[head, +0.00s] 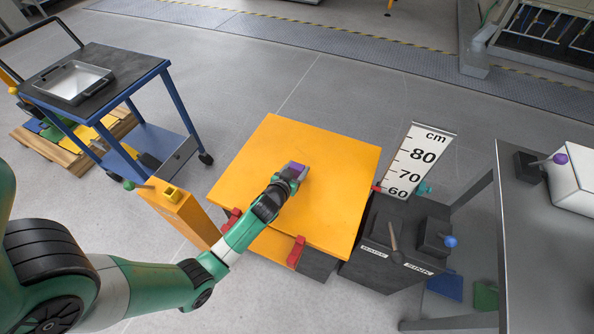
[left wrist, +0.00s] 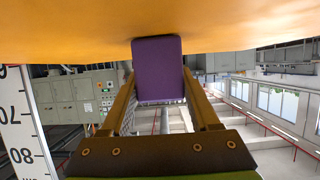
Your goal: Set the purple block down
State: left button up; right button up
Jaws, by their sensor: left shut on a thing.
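The purple block (head: 299,168) is at the end of my left arm, over the middle of the orange tabletop (head: 335,190) in the head view. My left gripper (head: 292,173) is shut on it. In the left wrist view the purple block (left wrist: 158,68) sits between the two fingers of my left gripper (left wrist: 160,80). The orange surface (left wrist: 75,35) fills the top of that view, and the block's end meets its edge there. I cannot tell whether block and surface touch. My right gripper is not in view.
Red clamps (head: 296,252) sit at the tabletop's near edge. A cm scale board (head: 417,160) and a dark control box with levers (head: 385,245) stand to the right. A blue cart (head: 130,72) stands at the left, an orange post (head: 185,215) nearer. The tabletop around the block is clear.

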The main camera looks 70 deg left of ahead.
pick_arm(q)
jog(key=shift+f, duration=0.2)
jog(key=o, duration=1.4)
jog(key=shift+o, duration=0.2)
jog(key=shift+r, duration=0.2)
jog(key=shift+s+d+r, duration=0.15)
jog(key=shift+r, duration=0.1)
jog(key=p+v, duration=0.4)
jog(key=v, duration=0.6)
jog(key=shift+s+d+r, duration=0.15)
jog(key=shift+s, duration=0.05)
jog(key=shift+s+d+r, duration=0.15)
jog(key=shift+s+d, duration=0.15)
jog(key=shift+s, duration=0.05)
jog(key=shift+w, duration=0.1)
